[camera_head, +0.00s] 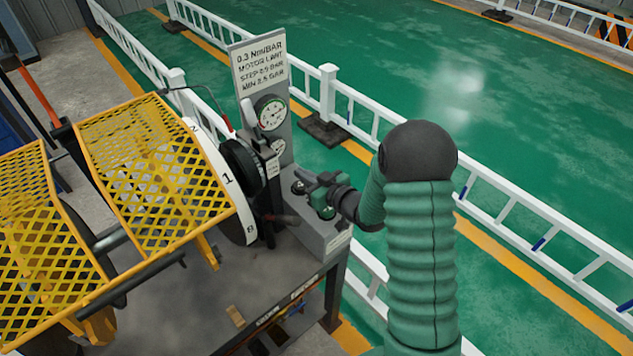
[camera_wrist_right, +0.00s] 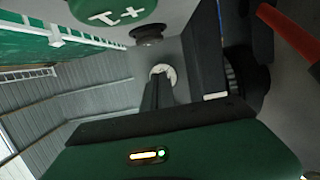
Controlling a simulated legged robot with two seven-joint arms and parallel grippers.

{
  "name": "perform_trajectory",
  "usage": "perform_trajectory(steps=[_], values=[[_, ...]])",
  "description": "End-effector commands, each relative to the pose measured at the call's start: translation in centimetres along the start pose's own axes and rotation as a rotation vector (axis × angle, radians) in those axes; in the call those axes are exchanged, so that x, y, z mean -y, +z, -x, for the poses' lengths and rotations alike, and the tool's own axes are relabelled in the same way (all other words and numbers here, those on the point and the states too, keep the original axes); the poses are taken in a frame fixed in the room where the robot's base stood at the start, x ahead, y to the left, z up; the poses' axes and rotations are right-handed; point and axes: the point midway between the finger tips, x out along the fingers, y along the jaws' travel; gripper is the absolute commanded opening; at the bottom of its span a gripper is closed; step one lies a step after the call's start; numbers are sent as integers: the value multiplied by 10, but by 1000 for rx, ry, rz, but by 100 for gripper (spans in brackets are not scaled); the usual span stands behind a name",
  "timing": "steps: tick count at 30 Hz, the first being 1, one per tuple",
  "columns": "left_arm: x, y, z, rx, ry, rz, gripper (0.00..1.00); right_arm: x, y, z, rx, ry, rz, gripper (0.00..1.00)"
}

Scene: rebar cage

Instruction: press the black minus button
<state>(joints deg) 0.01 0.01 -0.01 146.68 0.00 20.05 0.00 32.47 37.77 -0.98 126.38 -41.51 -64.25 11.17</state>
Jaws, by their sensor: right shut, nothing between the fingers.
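The black button (camera_head: 298,187) stands on top of a grey control box at the foot of the gauge panel. It also shows in the right wrist view as a dark round knob (camera_wrist_right: 148,34); I cannot read a minus on it. A green button (camera_wrist_right: 115,10) marked with a plus is nearer the wrist camera. In the head view the green button (camera_head: 325,211) is partly hidden under my right gripper. My right gripper (camera_head: 303,177) is shut and empty, its fingers just above the box, close to the black button. I cannot tell whether they touch. My left gripper is not in view.
A sign panel (camera_head: 258,65) with two dials (camera_head: 270,112) rises behind the buttons. White railings (camera_head: 540,215) run behind and to the right. The green floor beyond is clear.

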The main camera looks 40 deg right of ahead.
Motion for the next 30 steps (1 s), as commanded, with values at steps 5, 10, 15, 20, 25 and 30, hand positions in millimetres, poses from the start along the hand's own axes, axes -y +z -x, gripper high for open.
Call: perform_trajectory(steps=[5, 10, 15, 20, 25, 30], values=[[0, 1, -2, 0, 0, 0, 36, 0, 31, -5, 3, 1, -3, 0], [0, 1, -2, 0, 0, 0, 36, 0, 38, -6, 2, 1, -2, 0], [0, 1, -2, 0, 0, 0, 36, 0, 38, -6, 1, 1, -1, 0], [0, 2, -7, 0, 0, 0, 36, 0, 44, -8, 2, 1, -1, 0], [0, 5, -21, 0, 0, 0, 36, 0, 61, -12, 3, 0, -1, 0], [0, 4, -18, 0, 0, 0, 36, 0, 60, -11, 8, 1, -2, 0]])
